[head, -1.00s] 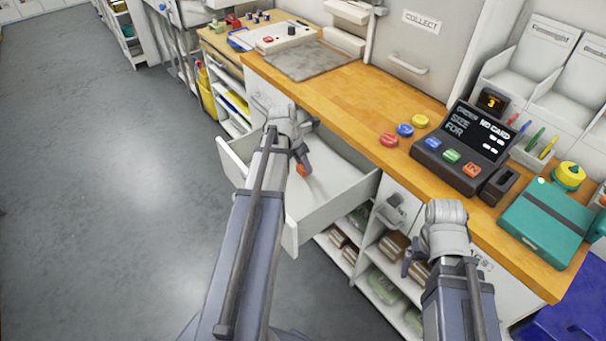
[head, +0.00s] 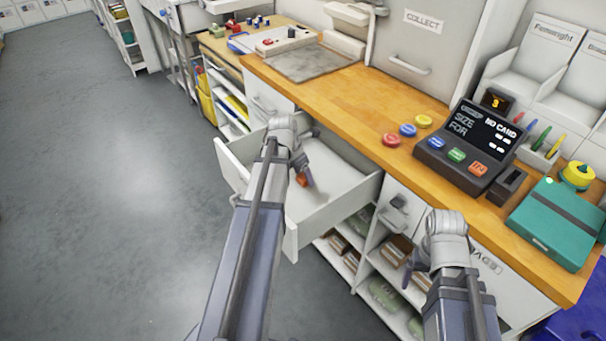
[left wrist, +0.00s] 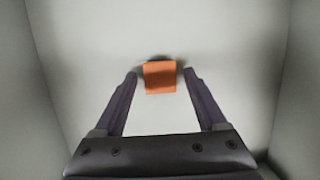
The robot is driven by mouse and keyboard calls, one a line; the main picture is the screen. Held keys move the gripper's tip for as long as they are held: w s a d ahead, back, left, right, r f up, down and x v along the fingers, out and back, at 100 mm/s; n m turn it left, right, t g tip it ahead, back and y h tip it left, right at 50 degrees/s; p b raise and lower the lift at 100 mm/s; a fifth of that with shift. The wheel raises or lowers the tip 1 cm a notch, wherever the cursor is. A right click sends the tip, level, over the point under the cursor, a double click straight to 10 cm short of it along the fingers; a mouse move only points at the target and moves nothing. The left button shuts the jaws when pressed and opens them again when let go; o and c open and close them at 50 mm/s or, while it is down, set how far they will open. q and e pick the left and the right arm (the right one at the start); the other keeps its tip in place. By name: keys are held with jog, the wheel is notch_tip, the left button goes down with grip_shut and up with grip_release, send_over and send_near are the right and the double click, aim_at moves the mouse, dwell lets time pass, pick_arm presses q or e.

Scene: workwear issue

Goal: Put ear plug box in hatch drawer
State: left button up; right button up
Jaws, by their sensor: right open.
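The ear plug box is a small orange block (head: 302,180) inside the pulled-out white hatch drawer (head: 325,222). In the left wrist view the orange box (left wrist: 160,77) shows between and just past the fingertips, with a gap on each side. My left gripper (head: 305,176) points down into the drawer; its fingers (left wrist: 160,75) are apart. I cannot tell whether the box rests fully on the drawer floor. My right gripper (head: 410,274) is open and empty in front of the cabinet, right of the drawer.
The wooden counter (head: 345,105) runs above the drawer. On it are coloured buttons (head: 407,130), a dark card terminal (head: 468,150) and a teal case (head: 553,225). Shelves with packets (head: 385,293) are below. The floor at left is clear.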

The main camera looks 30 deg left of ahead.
pick_arm(q)
jog(key=shift+r, duration=0.1)
jog(key=p+v, duration=1.1)
jog(key=v, duration=0.1)
jog(key=shift+p, duration=0.4)
